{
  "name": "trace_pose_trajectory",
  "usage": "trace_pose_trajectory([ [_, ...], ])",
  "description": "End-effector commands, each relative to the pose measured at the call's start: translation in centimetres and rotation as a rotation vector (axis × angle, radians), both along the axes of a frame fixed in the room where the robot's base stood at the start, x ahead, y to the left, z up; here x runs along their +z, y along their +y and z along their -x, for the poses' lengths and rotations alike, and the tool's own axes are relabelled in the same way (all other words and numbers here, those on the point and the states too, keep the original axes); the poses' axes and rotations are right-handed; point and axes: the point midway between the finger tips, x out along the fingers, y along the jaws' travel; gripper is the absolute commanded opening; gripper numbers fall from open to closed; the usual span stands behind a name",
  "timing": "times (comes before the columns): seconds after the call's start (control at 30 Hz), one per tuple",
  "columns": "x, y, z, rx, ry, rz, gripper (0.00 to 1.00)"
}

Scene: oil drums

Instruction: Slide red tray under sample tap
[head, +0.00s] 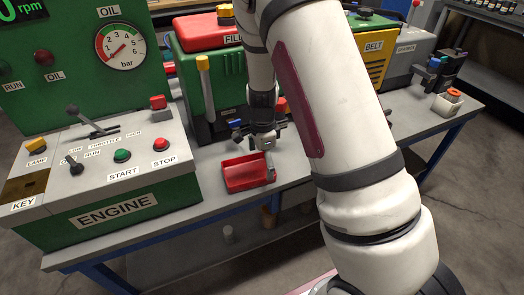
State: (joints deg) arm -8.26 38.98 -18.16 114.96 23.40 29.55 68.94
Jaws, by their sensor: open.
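The red tray (246,174) lies on the grey bench top near its front edge, in front of the green engine block. My gripper (257,143) is just above and behind the tray, pointing down near the engine's lower front. It is open; I cannot tell whether it touches the tray. A small grey part (270,167) stands at the tray's right end. A metal fitting (266,139) sits by my gripper; I cannot tell whether it is the sample tap. My arm hides part of the engine.
The green engine control box (115,165) with levers and buttons stands to the left. A yellow-handled dipstick (204,80) rises left of my gripper. The bench's front edge is close to the tray.

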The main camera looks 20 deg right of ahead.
Motion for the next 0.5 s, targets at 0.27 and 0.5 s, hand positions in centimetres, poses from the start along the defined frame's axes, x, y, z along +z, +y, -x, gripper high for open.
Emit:
trace_pose_trajectory([
  [0.27, -1.8, 0.0, 0.0, 0.0, 0.0, -0.001, 1.0],
  [0.5, -1.8, 0.0, 0.0, 0.0, 0.0, 0.0, 1.0],
])
